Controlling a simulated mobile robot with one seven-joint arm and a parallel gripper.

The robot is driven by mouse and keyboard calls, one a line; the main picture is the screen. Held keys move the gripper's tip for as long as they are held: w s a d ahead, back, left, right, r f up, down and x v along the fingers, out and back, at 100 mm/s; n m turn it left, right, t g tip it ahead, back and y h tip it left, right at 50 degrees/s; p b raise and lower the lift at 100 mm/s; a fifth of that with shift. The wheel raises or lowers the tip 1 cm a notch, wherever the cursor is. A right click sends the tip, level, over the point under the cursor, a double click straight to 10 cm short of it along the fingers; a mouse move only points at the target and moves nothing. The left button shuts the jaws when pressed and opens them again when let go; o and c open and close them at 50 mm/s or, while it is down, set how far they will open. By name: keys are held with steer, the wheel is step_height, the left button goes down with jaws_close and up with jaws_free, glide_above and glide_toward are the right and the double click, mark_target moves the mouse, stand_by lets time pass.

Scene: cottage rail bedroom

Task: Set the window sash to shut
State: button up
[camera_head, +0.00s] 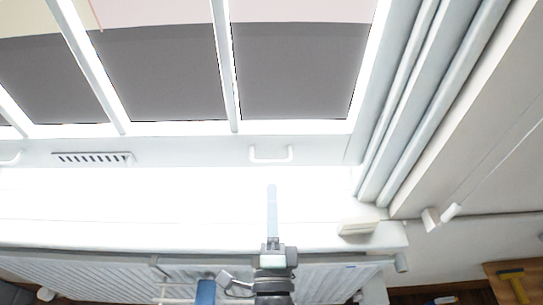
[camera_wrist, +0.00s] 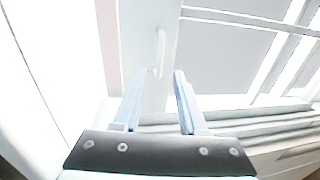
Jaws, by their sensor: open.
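The window sash (camera_head: 180,147) has white bars and a pale bottom rail across the upper part of the head view. A white U-shaped handle (camera_head: 270,155) sits on this rail, and another handle (camera_head: 10,158) shows at the left edge. My gripper (camera_head: 271,188) points toward the right-hand handle, below it in the picture and apart from it. In the wrist view my gripper (camera_wrist: 159,74) has its two blue fingers spread and empty. The handle (camera_wrist: 160,52) lies beyond the fingertips, roughly between them. Whether the bright band under the rail is sill or gap, I cannot tell.
A white sill (camera_head: 120,235) runs below the window, with a small box (camera_head: 357,227) at its right end. A ribbed radiator (camera_head: 100,275) stands beneath. Window frame profiles (camera_head: 420,100) rise at right. A slotted vent (camera_head: 93,158) is on the rail.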

mark_target(271, 162)
steer(key=w, duration=0.3)
steer(key=w+r+p, duration=0.1)
steer(key=w, duration=0.5)
steer(key=shift+r, duration=0.25)
jaws_close()
stand_by(1.0)
